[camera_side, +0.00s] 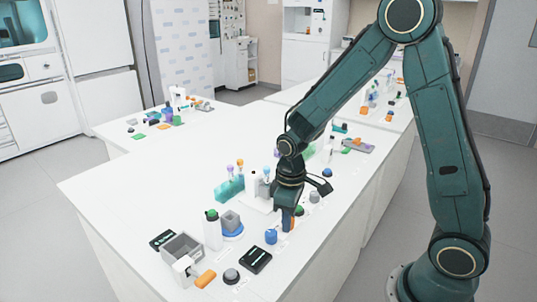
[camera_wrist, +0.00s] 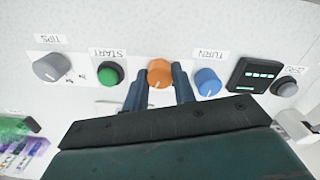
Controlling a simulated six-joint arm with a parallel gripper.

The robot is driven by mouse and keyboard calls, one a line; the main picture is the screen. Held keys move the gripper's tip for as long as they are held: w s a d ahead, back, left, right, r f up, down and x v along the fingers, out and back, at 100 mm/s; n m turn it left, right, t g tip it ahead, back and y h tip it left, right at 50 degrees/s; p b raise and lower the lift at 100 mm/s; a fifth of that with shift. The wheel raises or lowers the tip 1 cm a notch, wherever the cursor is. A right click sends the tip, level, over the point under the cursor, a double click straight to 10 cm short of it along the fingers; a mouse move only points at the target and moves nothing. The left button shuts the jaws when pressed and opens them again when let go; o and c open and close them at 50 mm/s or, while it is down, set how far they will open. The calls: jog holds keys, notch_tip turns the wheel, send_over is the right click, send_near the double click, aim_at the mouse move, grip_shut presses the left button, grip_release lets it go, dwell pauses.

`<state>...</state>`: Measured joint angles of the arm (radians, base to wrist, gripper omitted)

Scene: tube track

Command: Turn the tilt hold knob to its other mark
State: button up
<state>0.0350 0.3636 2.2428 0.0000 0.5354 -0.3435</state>
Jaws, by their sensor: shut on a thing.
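An orange knob (camera_wrist: 160,73) with a pale pointer line stands on the white worktop. It sits between the two blue fingers of my gripper (camera_wrist: 160,80) in the wrist view, and the fingers are shut on its sides. Its pointer slants slightly in the wrist view. Its label and marks are hidden, so I cannot read whether it is the tilt hold knob. In the side view my gripper (camera_side: 289,222) points down at the row of controls, and the orange knob is mostly hidden by the fingers.
A green START button (camera_wrist: 108,73) and a grey knob (camera_wrist: 50,67) lie left of it. A blue knob (camera_wrist: 207,82), a black display box (camera_wrist: 254,76) and a dark grey button (camera_wrist: 285,87) lie right.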

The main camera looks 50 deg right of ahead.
jog(key=shift+m, duration=1.3)
jog(key=o, duration=1)
jog(key=shift+r, duration=0.1)
notch_tip(320, 180, up, 14)
jog(key=shift+f, duration=0.15)
